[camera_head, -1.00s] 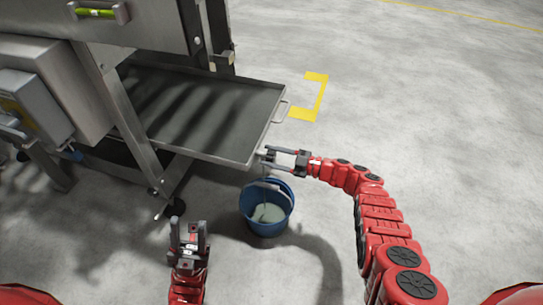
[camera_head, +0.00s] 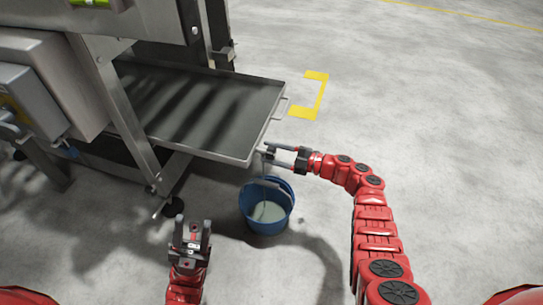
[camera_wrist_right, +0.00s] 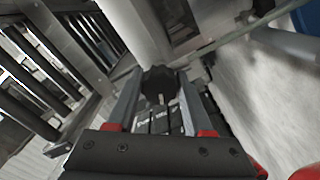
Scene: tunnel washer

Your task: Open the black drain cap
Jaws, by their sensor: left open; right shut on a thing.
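The black drain cap (camera_wrist_right: 160,82) shows in the right wrist view between the tips of my right gripper's fingers, at the end of a grey pipe-like part. My right gripper (camera_head: 267,153) is shut on it, beside the front right corner of the grey metal tray (camera_head: 215,152). In the head view the cap is too small and covered to make out clearly. My left gripper (camera_head: 191,228) is open and empty, pointing up, low and left of the blue bucket.
The blue bucket (camera_head: 252,220) stands on the floor below the tray corner, with pale liquid inside. A thin pale line runs down into it. The steel machine frame (camera_head: 125,110) is at left. Open concrete floor with a yellow mark (camera_head: 320,95) lies right.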

